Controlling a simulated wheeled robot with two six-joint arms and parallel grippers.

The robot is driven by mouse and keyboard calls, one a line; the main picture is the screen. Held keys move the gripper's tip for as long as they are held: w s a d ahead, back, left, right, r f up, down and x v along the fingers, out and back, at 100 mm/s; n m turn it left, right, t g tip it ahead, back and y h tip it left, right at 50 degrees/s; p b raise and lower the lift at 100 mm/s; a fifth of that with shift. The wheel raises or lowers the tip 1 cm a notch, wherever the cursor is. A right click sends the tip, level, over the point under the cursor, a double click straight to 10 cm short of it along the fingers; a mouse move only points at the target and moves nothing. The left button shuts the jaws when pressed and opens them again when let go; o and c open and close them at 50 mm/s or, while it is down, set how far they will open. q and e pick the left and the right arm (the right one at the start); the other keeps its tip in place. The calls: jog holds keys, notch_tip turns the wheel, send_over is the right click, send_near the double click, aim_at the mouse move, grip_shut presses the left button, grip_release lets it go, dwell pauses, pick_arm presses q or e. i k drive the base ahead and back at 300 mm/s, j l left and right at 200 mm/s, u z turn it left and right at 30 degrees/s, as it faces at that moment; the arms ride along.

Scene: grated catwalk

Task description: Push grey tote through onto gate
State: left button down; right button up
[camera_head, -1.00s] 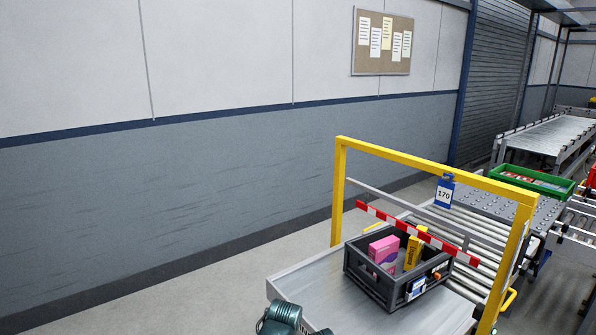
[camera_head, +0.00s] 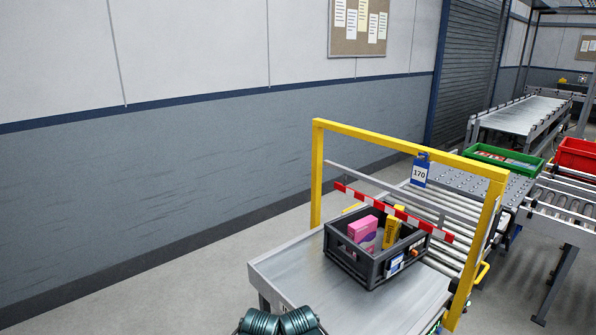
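The yellow gate frame (camera_head: 318,175) stands over the line, with a blue tag marked 170 (camera_head: 419,170). A red-and-white striped bar (camera_head: 385,209) crosses the opening just above and behind the tote. Whether they touch is unclear. Teal ribbed parts of mine show at the bottom edge; neither gripper is visible.
Beyond the gate are rollers (camera_head: 440,205) and a ball-studded plate (camera_head: 478,182). A green tote (camera_head: 503,168) and a red tote (camera_head: 577,160) stand farther right. Clear floor lies left of the table, along the wall.

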aim_at(371, 271)
jog(key=i+j, duration=0.15)
jog(key=i, duration=0.3)
jog(key=i+j+z, duration=0.1)
jog(key=i, duration=0.4)
jog(key=i+j+z, duration=0.1)
jog(key=i+j, duration=0.15)
jog(key=i, duration=0.2)
